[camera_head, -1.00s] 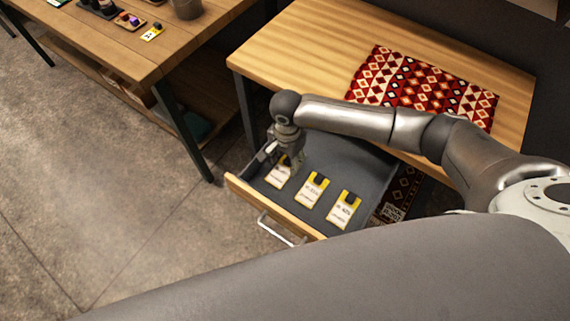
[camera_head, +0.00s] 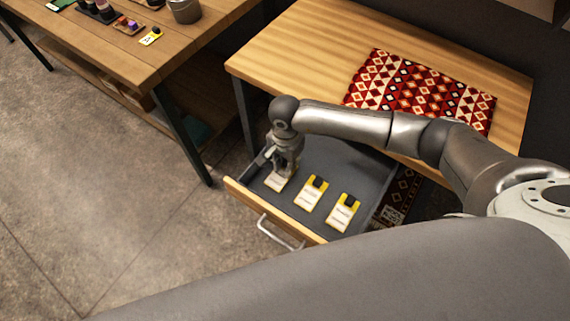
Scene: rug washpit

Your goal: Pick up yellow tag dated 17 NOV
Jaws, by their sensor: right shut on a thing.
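An open drawer (camera_head: 328,156) under the wooden table holds yellow-and-white tags in a row. My right gripper (camera_head: 281,172) points down into the drawer and is shut on the leftmost tag (camera_head: 275,184); the fingers cover its upper part. A middle tag (camera_head: 311,194) and a right tag (camera_head: 343,212) lie flat beside it, each with a black clip at the top. The print on the tags is too small to read, so I cannot tell which is dated 17 NOV. My left gripper is not in view.
A red patterned rug (camera_head: 420,90) lies on the wooden table (camera_head: 300,50) above the drawer. A second table (camera_head: 120,50) at the upper left holds a bucket (camera_head: 185,10), small trays and another yellow tag (camera_head: 151,36). The drawer front has a metal handle (camera_head: 279,233). Concrete floor is clear at left.

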